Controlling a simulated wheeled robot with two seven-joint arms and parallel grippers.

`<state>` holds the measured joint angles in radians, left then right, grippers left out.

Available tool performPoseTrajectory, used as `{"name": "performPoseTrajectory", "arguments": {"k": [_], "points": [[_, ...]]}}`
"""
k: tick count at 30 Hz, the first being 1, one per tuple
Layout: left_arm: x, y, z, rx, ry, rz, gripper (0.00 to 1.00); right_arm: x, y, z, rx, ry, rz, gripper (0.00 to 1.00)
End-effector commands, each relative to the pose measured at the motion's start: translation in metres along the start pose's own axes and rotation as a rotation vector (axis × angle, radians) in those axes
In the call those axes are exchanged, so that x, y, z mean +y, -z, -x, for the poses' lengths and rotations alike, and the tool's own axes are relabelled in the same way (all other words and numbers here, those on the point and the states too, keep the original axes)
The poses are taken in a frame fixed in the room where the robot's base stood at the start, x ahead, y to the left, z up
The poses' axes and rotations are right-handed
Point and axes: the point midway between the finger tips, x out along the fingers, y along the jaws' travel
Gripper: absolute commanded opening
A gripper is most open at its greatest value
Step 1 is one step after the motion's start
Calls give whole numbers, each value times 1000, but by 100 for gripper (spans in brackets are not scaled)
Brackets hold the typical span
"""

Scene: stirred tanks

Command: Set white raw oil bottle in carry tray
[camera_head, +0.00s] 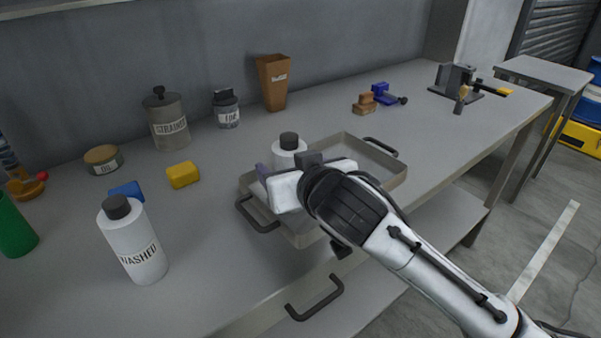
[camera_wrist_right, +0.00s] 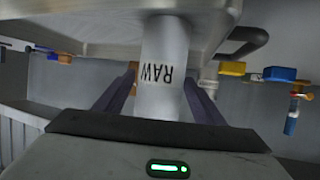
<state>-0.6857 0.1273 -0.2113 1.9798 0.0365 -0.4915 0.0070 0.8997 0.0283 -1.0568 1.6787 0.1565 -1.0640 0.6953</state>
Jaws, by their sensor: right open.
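The white raw oil bottle (camera_head: 289,158) has a dark cap and is upright at the left part of the carry tray (camera_head: 372,155), partly hidden behind my right gripper (camera_head: 284,168). In the wrist view the bottle (camera_wrist_right: 162,70) shows its RAW label upside down, and its lower end meets the tray (camera_wrist_right: 95,32). My right gripper (camera_wrist_right: 160,88) is open, with one finger on each side of the bottle. I cannot tell whether the bottle's base touches the tray floor. My left gripper is out of view.
A white WASHED bottle (camera_head: 134,243) stands at the front left. A yellow block (camera_head: 183,174), a blue block (camera_head: 127,190) and a STRAINED canister (camera_head: 169,126) are left of the tray. A brown hopper-shaped container (camera_head: 273,84) stands behind.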

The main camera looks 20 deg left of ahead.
Motion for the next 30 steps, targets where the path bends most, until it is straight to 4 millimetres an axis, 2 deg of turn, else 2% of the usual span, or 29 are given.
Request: {"name": "performPoseTrajectory", "arguments": {"k": [9,15,20,30], "points": [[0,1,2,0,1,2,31,1,0,65,1,0,-1,63],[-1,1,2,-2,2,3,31,1,0,90,0,-1,-1,63],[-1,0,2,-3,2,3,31,1,0,97,-1,-2,-1,63],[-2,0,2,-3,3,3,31,1,-1,97,-2,-2,-3,63]]}}
